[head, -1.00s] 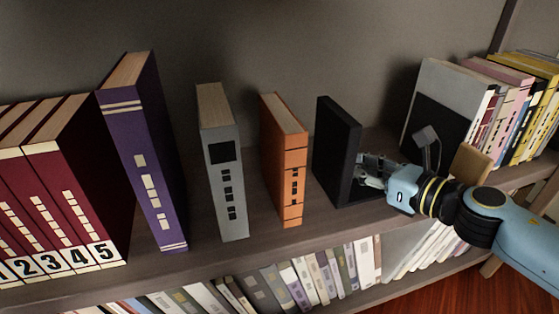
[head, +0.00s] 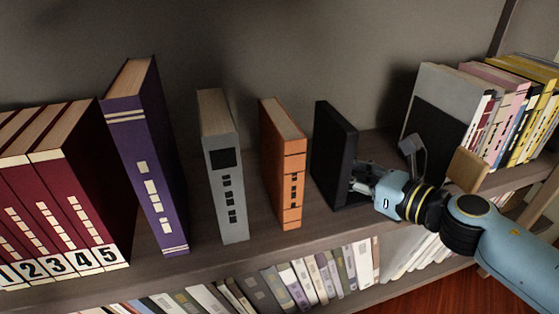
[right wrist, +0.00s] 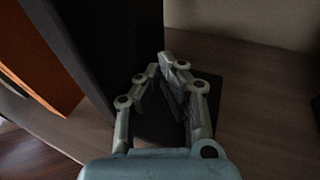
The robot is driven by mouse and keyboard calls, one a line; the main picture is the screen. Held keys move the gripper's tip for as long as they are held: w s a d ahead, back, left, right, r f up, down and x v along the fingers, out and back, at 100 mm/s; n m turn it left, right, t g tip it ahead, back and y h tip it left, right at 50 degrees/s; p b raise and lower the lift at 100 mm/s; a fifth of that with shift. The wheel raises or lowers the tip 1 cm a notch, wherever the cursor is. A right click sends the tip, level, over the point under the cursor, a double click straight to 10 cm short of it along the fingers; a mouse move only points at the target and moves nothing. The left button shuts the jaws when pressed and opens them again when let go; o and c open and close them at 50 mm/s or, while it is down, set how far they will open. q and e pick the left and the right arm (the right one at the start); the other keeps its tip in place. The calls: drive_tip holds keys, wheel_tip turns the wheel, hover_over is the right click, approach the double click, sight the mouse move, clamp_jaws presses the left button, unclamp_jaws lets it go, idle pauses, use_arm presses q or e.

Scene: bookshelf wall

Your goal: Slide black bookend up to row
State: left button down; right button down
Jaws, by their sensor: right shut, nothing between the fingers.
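The black bookend (head: 332,150) stands upright on the shelf, just right of the orange book (head: 284,160), with a narrow gap between them. In the right wrist view its upright plate (right wrist: 115,50) is at left, and its flat foot (right wrist: 208,105) lies under my fingers. My right gripper (head: 362,178) is shut and empty at the plate's right face. Its fingertips (right wrist: 160,72) are at or very near the plate; contact is hard to tell. Further left stand the grey book (head: 224,170), the purple book (head: 148,165) and maroon numbered volumes (head: 70,200), with gaps between. My left gripper is out of view.
At right, another bookend with a dark face (head: 435,130) stands before a group of colored books (head: 515,105). A tan block (head: 467,170) is close behind my right arm. A lower shelf holds more books (head: 300,280). The shelf's front edge runs below the row.

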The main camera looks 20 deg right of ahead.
sight(325, 175)
drive_tip(key=shift+a+p, duration=0.8)
drive_tip(key=shift+a, duration=1.75)
drive_tip(key=shift+a+p, duration=0.65)
drive_tip(key=shift+a, duration=2.85)
